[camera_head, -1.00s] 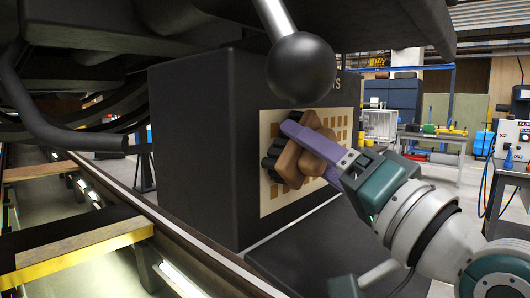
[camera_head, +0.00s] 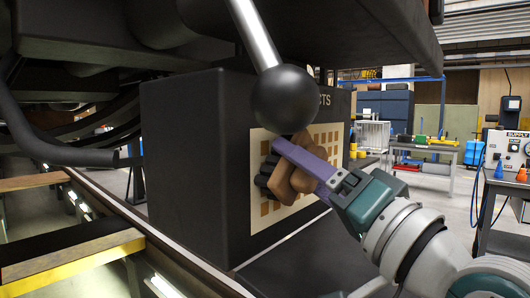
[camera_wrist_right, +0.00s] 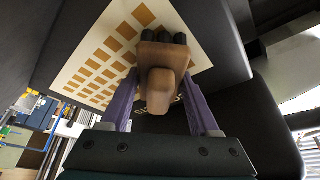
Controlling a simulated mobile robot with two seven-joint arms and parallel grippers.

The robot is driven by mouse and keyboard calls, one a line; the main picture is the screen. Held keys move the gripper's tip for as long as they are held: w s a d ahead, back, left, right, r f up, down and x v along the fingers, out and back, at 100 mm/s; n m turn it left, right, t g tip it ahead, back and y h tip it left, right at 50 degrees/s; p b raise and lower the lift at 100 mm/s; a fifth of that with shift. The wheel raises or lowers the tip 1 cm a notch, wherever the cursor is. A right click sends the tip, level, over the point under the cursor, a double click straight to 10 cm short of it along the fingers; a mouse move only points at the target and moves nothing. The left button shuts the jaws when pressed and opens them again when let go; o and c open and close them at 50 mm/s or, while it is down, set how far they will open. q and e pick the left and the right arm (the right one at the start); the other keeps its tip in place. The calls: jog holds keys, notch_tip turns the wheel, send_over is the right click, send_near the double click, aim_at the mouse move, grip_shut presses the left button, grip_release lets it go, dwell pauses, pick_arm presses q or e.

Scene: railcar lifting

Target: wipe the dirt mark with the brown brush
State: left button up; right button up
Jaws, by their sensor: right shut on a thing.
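The brown brush (camera_head: 292,180) has a wooden body and dark bristles. My right gripper (camera_head: 300,160), with purple fingers, is shut on it. The brush is in front of a cream panel with orange squares (camera_head: 258,140) on the side of a dark box (camera_head: 185,160). In the right wrist view the brush (camera_wrist_right: 160,75) sits between the two fingers, its dark bristles at the panel's surface or very near it; I cannot tell whether they touch. I cannot pick out a dirt mark among the squares. My left gripper is not in view.
A black ball on a metal rod (camera_head: 285,98) hangs close above the brush. Dark railcar parts (camera_head: 110,30) overhang the box. A rail and yellow-edged step (camera_head: 75,262) lie at the lower left. Workbenches (camera_head: 425,150) stand far back at the right.

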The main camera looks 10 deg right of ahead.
jog(key=shift+s+a, duration=0.25)
jog(key=shift+a, duration=0.2)
jog(key=shift+s+d+p, duration=0.3)
jog(key=shift+s+p, duration=0.05)
jog(key=shift+s, duration=0.1)
jog(key=shift+s+d+p, duration=0.55)
jog(key=shift+s+d, duration=1)
jog(key=shift+s, duration=0.25)
jog(key=shift+s, duration=0.1)
jog(key=shift+s+d+p, duration=0.4)
jog(key=shift+s+d, duration=0.35)
jog(key=shift+s, duration=0.1)
jog(key=shift+s+d, duration=0.2)
jog(key=shift+s, duration=0.05)
